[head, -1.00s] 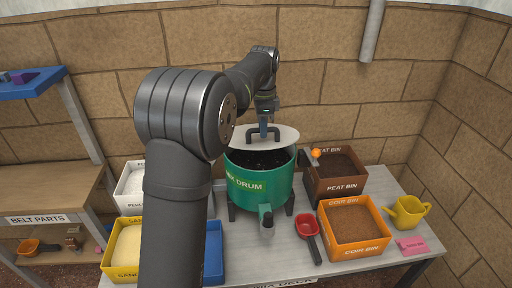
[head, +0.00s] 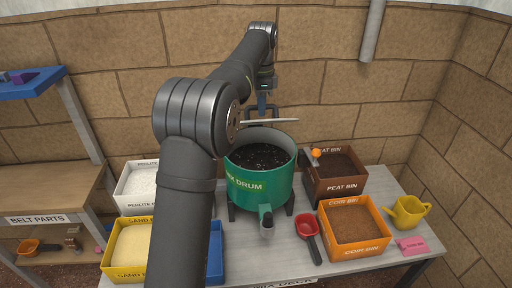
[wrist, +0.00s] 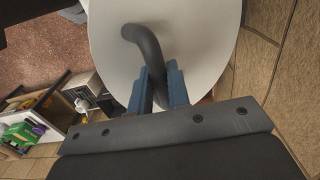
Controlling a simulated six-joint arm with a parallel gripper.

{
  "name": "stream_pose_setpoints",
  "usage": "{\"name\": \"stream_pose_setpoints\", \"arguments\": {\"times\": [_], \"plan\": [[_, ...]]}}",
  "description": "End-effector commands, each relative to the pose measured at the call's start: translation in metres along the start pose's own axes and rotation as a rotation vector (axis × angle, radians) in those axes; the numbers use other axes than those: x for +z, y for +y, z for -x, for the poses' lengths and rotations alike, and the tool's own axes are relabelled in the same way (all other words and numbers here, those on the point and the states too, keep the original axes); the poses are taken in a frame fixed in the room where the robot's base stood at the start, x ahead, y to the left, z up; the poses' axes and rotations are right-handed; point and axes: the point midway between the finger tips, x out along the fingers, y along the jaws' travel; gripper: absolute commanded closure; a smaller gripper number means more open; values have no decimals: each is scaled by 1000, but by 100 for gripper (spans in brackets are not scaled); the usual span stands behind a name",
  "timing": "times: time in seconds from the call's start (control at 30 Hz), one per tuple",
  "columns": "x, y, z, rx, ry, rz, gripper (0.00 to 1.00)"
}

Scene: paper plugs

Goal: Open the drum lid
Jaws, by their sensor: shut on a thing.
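The green mix drum (head: 262,184) stands on the table with its top open and dark material showing inside. The pale round lid (head: 272,121) is in the air above the drum's back rim, seen nearly edge-on in the head view. My gripper (head: 262,107) is shut on the lid's dark bent handle (head: 282,112). In the wrist view the blue fingers (wrist: 160,90) pinch the handle (wrist: 146,48), with the pale lid (wrist: 195,40) behind it.
The peat bin (head: 338,182) and orange coir bin (head: 356,238) stand right of the drum. The perlite bin (head: 136,186), yellow sand bin (head: 130,246) and blue tray (head: 215,250) are left. A wall stands behind.

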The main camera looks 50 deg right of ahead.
Motion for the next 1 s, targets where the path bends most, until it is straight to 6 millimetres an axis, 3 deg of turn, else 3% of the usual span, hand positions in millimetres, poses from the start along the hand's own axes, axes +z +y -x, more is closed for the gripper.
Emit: {"name": "stream_pose_setpoints", "arguments": {"times": [0.23,1.0], "plan": [[1,-3,3,-3,0,2,100],[0,-53,38,-2,0,2,100]]}}
